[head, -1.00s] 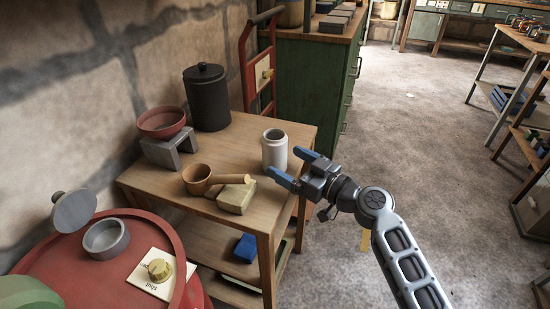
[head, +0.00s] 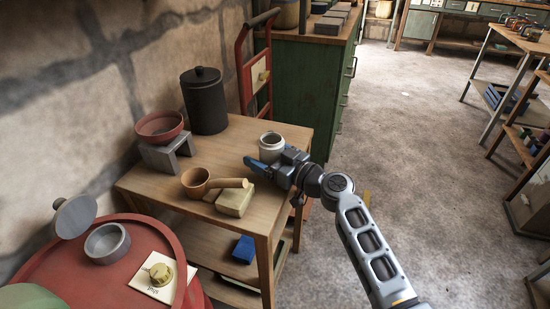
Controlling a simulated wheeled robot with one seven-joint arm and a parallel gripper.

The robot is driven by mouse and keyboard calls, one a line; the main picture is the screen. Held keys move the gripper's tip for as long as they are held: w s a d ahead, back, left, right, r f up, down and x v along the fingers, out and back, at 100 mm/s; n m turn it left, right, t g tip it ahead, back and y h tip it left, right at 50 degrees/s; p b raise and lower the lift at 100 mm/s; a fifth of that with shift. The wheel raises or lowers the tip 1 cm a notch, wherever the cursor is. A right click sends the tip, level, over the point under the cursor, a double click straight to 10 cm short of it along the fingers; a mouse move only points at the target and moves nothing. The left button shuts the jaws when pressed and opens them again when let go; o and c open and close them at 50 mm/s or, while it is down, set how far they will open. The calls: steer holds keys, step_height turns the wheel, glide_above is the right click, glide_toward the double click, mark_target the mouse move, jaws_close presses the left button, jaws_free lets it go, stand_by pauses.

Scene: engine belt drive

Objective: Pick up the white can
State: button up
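The white can (head: 270,152) stands upright near the right end of the wooden table (head: 160,184), with its dark round mouth facing up. My gripper (head: 271,164) has reached it from the right. One blue finger lies in front of the can's lower part, and the gripper body covers its lower right side. The other finger is hidden, so I cannot tell whether the fingers press on the can.
A brown ladle-like pot (head: 196,184) and a tan block (head: 235,202) lie just left of my gripper. A black canister (head: 206,105) and a red bowl (head: 160,124) on a grey stand (head: 168,154) are further back. A green cabinet (head: 308,85) stands behind the table.

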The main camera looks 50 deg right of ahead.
mark_target(265, 141)
steer(key=c, duration=1)
steer(key=shift+r, duration=0.2)
steer(key=shift+r, duration=1.05)
steer(key=shift+r+p, duration=0.35)
steer(key=shift+r, duration=0.55)
steer(key=shift+s+d+r, duration=1.1)
steer(key=shift+s+d, duration=0.1)
steer(key=shift+s, duration=0.35)
steer(key=shift+s+d+r, duration=1.15)
steer(key=shift+s, duration=0.35)
steer(key=shift+s+d+r, duration=1.1)
steer(key=shift+s+d, duration=0.1)
steer(key=shift+s, duration=0.35)
